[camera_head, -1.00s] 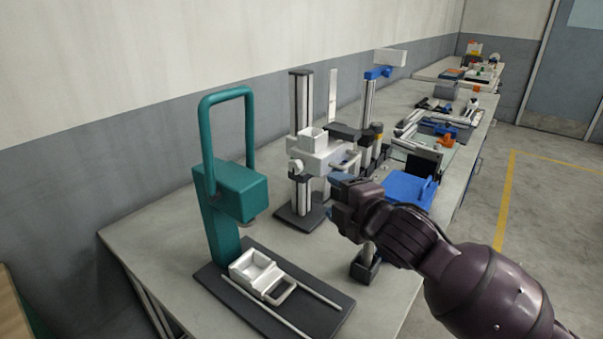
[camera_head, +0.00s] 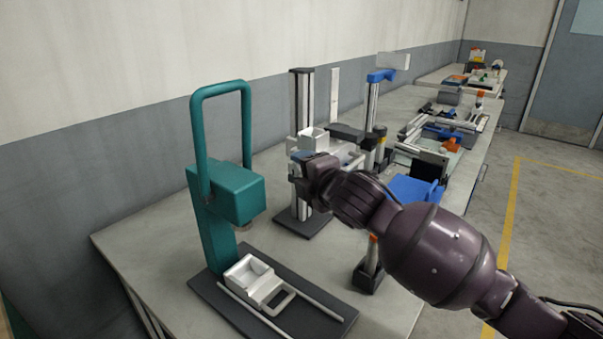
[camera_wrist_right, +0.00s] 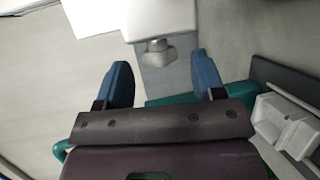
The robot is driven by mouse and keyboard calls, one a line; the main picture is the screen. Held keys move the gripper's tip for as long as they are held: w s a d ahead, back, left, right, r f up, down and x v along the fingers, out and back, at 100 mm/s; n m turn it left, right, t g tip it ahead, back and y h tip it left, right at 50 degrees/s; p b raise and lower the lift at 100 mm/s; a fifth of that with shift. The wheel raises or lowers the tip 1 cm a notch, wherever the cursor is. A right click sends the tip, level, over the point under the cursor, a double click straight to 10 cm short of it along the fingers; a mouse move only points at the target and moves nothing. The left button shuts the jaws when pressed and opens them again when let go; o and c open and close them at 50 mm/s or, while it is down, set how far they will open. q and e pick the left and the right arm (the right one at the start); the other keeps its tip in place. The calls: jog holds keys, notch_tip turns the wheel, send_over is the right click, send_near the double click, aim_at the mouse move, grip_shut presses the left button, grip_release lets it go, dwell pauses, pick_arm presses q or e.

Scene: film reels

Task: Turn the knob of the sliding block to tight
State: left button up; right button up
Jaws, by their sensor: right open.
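The sliding block (camera_head: 311,138) is a white, box-topped piece on the upright metal column of a dark-based stand; my right gripper partly covers it in the head view. In the right wrist view the white block (camera_wrist_right: 103,14) is at the top, with a small grey knob (camera_wrist_right: 157,53) sticking out below its edge. My right gripper (camera_head: 303,166) is at the block's near side. Its two blue fingers (camera_wrist_right: 162,78) are apart, with the knob between and slightly beyond their tips, apparently untouched. The knob is hidden in the head view. My left gripper is not in view.
A teal press (camera_head: 232,190) with a tall loop handle stands at the front left. Its dark base (camera_head: 212,290) carries a white tray (camera_head: 250,272) between rails. Another column stand with a blue clamp (camera_head: 381,75) is behind. The benchtop's left side is clear.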

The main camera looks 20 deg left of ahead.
jog(key=shift+x, duration=0.9)
jog(key=c, duration=0.9)
